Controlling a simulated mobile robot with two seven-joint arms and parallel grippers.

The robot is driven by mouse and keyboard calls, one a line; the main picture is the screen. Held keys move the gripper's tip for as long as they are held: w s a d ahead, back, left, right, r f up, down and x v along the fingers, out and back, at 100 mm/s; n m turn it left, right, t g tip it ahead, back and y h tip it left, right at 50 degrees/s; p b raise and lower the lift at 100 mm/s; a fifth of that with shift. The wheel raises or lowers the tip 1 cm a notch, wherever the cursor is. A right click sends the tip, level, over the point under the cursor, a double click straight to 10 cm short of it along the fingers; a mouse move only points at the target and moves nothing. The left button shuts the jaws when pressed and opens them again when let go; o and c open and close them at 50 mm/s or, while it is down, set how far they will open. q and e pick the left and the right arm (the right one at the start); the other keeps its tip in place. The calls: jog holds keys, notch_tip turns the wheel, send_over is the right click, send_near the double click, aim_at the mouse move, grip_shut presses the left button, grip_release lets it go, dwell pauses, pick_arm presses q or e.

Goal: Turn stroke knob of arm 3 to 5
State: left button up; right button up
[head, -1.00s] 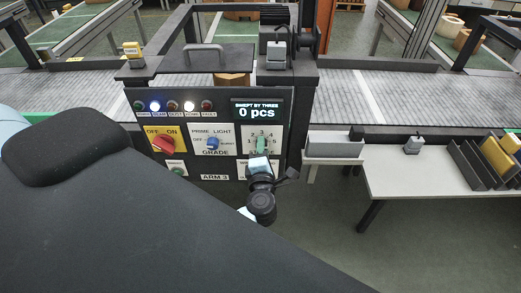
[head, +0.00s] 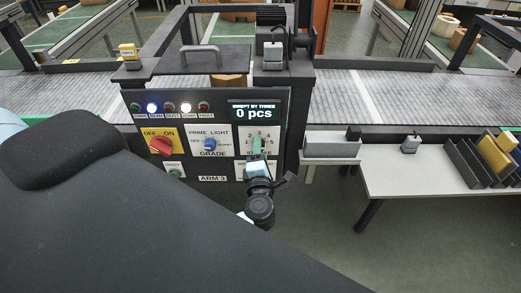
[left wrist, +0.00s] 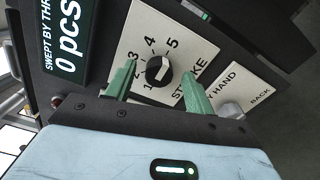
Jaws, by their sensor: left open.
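The stroke knob (left wrist: 158,70) is a round black knob with a light mark, on a white plate (left wrist: 140,30) numbered 1 to 5 in the left wrist view. I cannot tell which number its mark points to. My left gripper (left wrist: 160,72) is open, with one green finger on each side of the knob; I cannot tell whether either touches it. In the head view, my left gripper (head: 258,147) is in front of the stroke plate (head: 272,134) and hides the knob. The "ARM 3" label (head: 212,179) is at the panel's lower edge. My right gripper is not in view.
The panel also bears a red OFF/ON switch (head: 161,145), a blue grade knob (head: 209,144), a green button (head: 176,174) and a display (head: 254,113) reading 0 pcs. A white "hand/back" plate (left wrist: 245,90) with a pale knob lies close to my right-hand finger in the wrist view.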

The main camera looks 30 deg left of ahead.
pick_arm(q)
jog(key=v, duration=0.6)
jog(key=shift+s+d, duration=0.25)
jog(key=shift+s, duration=0.05)
jog(key=s+d+f+m+g+h, duration=0.1)
jog(key=s+d+f+m+h, duration=0.4)
jog(key=m, duration=0.7)
jog(key=s+d+f+m+g+h, duration=0.1)
jog(key=s+d+f+m+h, duration=0.2)
jog(key=s+f+m+h, duration=0.7)
jog(key=s+a+f+m+g+y, duration=0.3)
jog(key=s+m+y, duration=0.1)
jog(key=s+m, duration=0.2)
jog(key=shift+m+g, duration=0.4)
jog(key=shift+m, duration=0.3)
jog(key=shift+w+a+f, duration=0.1)
